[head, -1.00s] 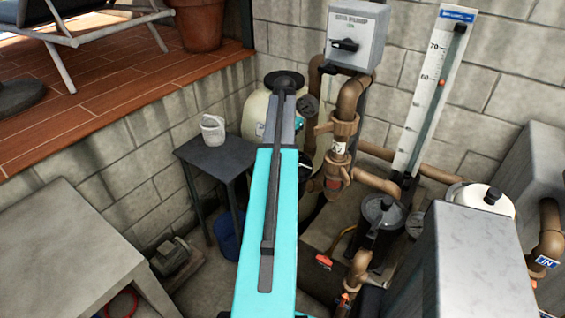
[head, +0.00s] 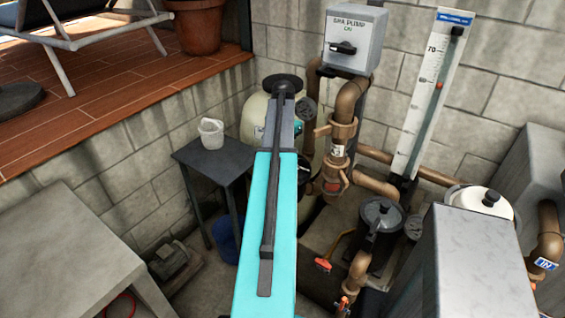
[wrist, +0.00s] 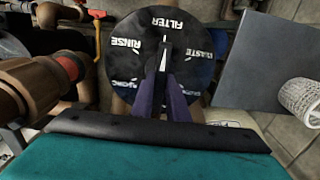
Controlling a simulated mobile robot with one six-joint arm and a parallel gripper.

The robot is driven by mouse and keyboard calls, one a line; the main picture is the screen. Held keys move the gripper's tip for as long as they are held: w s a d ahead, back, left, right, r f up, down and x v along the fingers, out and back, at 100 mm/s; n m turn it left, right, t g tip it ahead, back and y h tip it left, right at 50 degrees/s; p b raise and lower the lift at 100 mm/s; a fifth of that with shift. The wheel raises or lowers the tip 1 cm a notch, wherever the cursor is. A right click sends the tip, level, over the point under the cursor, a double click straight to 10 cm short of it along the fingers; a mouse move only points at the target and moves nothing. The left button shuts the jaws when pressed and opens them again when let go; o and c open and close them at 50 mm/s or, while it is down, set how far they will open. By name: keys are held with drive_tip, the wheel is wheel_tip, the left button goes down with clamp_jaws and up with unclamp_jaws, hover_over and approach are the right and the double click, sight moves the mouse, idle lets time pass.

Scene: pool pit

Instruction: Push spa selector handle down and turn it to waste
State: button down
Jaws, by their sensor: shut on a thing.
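The spa selector valve shows in the wrist view as a round black dial (wrist: 205,72) with white words around it. FILTER is at the top, RINSE at the left and WASTE at the right. Its handle (wrist: 164,49) points up, close to FILTER. My gripper (wrist: 166,78) has dark purple fingers shut on the handle over the middle of the dial. The lower part of the handle is hidden by the fingers. In the head view the valve is a black top on the cream filter tank (head: 252,118), and my arm hides much of the tank and the grip.
A grey spa pump switch box (head: 354,38) and brown pipes (head: 350,105) stand right of the tank. A grey cabinet (head: 472,262) stands near at right.

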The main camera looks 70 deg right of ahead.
drive_tip(key=shift+s+f, duration=0.1)
drive_tip(key=shift+f, duration=0.4)
idle(0.3)
drive_tip(key=m+p, duration=0.1)
drive_tip(key=m, duration=0.5)
drive_tip(key=shift+m+p, duration=0.6)
drive_tip(key=shift+m, duration=2.4)
drive_tip(key=c, duration=1.6)
unclamp_jaws()
drive_tip(key=shift+r, duration=0.15)
